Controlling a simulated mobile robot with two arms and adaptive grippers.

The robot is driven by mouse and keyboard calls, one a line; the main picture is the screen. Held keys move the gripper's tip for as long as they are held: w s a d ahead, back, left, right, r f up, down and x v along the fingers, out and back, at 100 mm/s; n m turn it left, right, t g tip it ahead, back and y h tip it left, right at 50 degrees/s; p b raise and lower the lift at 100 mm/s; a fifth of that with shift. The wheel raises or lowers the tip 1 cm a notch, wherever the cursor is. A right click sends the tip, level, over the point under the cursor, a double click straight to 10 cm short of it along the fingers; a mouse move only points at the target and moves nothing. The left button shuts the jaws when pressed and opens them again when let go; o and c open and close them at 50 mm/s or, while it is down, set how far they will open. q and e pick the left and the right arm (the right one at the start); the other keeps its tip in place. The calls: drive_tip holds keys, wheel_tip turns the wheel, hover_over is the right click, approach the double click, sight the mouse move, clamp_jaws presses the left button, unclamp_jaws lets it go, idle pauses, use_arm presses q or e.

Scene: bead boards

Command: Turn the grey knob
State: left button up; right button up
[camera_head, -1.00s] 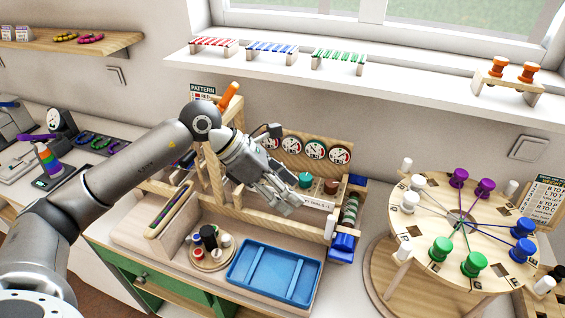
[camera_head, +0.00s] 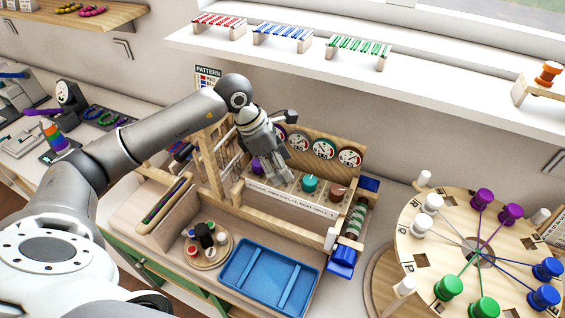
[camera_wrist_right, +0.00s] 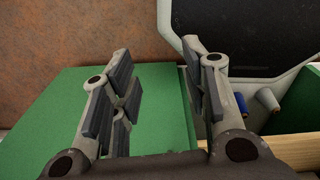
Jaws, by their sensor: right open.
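A wooden dial stand holds a row of knobs below round dials. The purple knob (camera_head: 257,167), teal knob (camera_head: 309,184) and brown knob (camera_head: 337,191) show in the head view. No grey knob can be made out; my left gripper covers the spot between the purple and teal knobs. My left gripper (camera_head: 281,176) points down there, fingers at the row of knobs. Whether it touches or encloses a knob is hidden, and its opening cannot be judged. In the right wrist view, my right gripper (camera_wrist_right: 156,70) is open and empty above a green surface.
A blue tray (camera_head: 231,279) and a small round holder with pegs (camera_head: 208,262) lie in front of the stand. A wooden rack (camera_head: 209,170) stands close left of the gripper. A round board with coloured spools (camera_head: 420,240) is at the right.

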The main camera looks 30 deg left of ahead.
use_arm(q)
drive_tip(key=shift+x, duration=0.85)
drive_tip(key=shift+w, duration=0.15)
drive_tip(key=c, duration=1)
drive_tip(key=n+t+b, duration=0.1)
drive_tip(key=n+b, duration=0.1)
drive_tip(key=b, duration=0.1)
drive_tip(key=shift+f+n+y, duration=0.15)
drive_tip(key=shift+n+y, duration=0.15)
drive_tip(key=n+b, duration=0.2)
drive_tip(key=shift+n+t+y, duration=0.3)
drive_tip(key=shift+n+y, duration=0.1)
drive_tip(key=shift+n+y+b, duration=0.3)
drive_tip(key=shift+n+b, duration=0.4)
drive_tip(key=shift+b, duration=0.05)
use_arm(e)
wheel_tip(320, 180, down, 6)
drive_tip(key=w, duration=0.2)
drive_tip(key=shift+w, duration=0.25)
use_arm(q)
drive_tip(key=shift+r, duration=0.25)
use_arm(e)
drive_tip(key=shift+a, duration=0.1)
use_arm(q)
drive_tip(key=o, duration=1)
